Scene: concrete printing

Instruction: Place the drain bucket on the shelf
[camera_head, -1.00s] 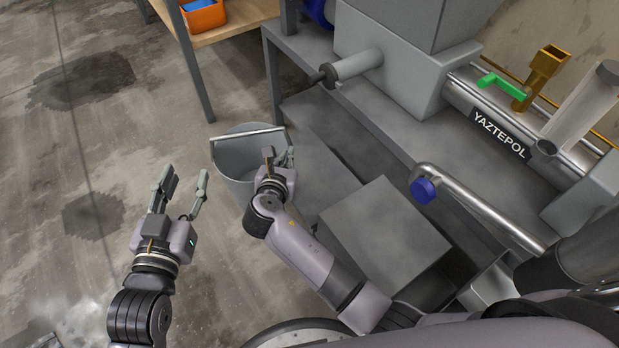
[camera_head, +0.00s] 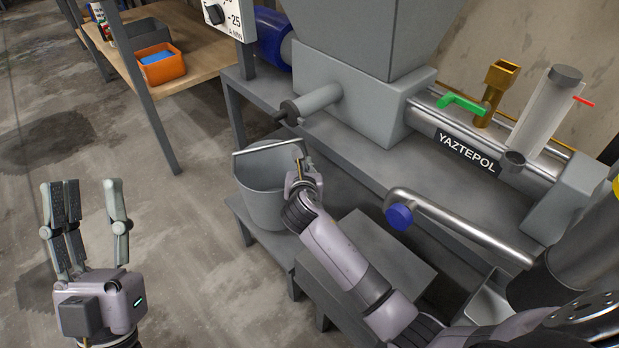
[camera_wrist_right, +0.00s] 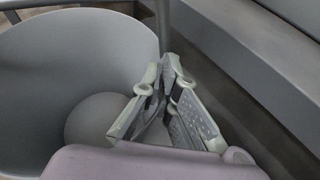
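The grey drain bucket (camera_head: 262,190) is upright at the left end of the machine, at the low grey shelf (camera_head: 259,232); whether its base rests there I cannot tell. Its light bar handle (camera_head: 268,147) spans the top. My right gripper (camera_head: 299,170) is at the bucket's right rim, and the right wrist view shows its fingers (camera_wrist_right: 165,92) closed together around the handle's end, with the bucket's inside (camera_wrist_right: 70,60) to the left. The exact contact is partly hidden. My left gripper (camera_head: 92,205) is open and empty at lower left, away from the bucket.
The grey machine labelled YAZTEPOL (camera_head: 466,151) stands on a bench at right, with a pipe with a blue cap (camera_head: 399,216) jutting out. A grey step (camera_head: 372,258) is in front. A wooden table (camera_head: 192,62) with an orange bin (camera_head: 161,66) stands behind. Floor at left is clear.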

